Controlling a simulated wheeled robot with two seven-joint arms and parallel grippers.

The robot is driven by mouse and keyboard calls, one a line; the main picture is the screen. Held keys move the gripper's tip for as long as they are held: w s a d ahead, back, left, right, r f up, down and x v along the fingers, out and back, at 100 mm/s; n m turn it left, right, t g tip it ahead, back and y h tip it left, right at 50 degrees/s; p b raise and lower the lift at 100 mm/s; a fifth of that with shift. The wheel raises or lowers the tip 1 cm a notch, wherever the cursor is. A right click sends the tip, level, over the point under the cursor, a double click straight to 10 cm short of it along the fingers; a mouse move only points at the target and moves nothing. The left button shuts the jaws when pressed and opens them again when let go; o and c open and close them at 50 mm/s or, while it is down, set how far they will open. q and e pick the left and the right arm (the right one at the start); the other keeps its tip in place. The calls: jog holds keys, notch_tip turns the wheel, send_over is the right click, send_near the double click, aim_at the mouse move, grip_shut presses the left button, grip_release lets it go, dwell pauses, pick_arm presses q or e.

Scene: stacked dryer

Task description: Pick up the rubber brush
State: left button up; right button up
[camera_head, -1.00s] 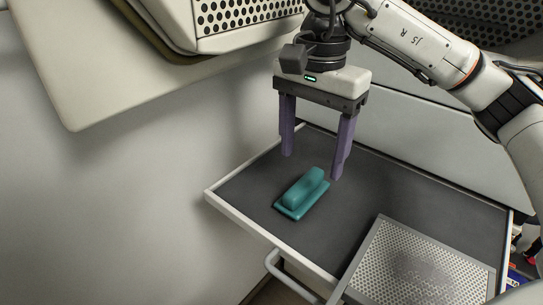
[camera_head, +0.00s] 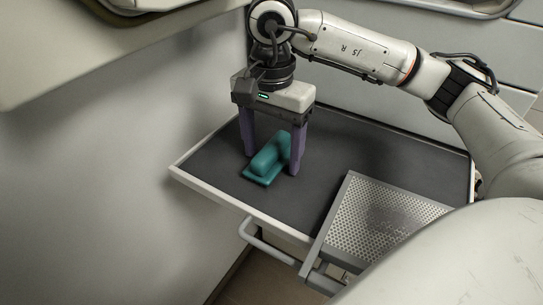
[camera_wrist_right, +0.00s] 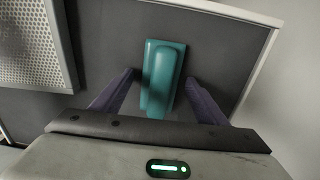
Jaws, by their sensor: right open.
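The teal rubber brush (camera_head: 268,160) lies on the dark mat of the cart's top tray (camera_head: 215,165). My right gripper (camera_head: 271,164) points down over the brush, open, with one purple finger on each side of it. In the right wrist view the brush (camera_wrist_right: 162,75) lies between and ahead of the two finger tips (camera_wrist_right: 160,77), with a gap on each side. Whether a finger touches it cannot be told from the head view. My left gripper is not in view.
A perforated metal tray (camera_head: 380,215) sits at the cart's right front, and it also shows in the wrist view (camera_wrist_right: 30,45). A light raised rim edges the cart, with a handle (camera_head: 265,245) at the front. Pale panels stand behind and left. The mat right of the brush is clear.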

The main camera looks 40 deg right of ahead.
aim_at(270, 147)
jog(key=c, duration=1.2)
jog(key=shift+o, duration=0.2)
jog(key=shift+a+r, duration=0.25)
jog(key=shift+r, duration=0.25)
notch_tip(270, 147, up, 6)
jog(key=shift+p, duration=0.35)
jog(key=s+a, duration=0.4)
jog(key=a, duration=0.5)
jog(key=s+a+b, duration=0.1)
jog(key=s+a, duration=0.2)
jog(key=a, duration=0.6)
jog(key=shift+s, duration=0.35)
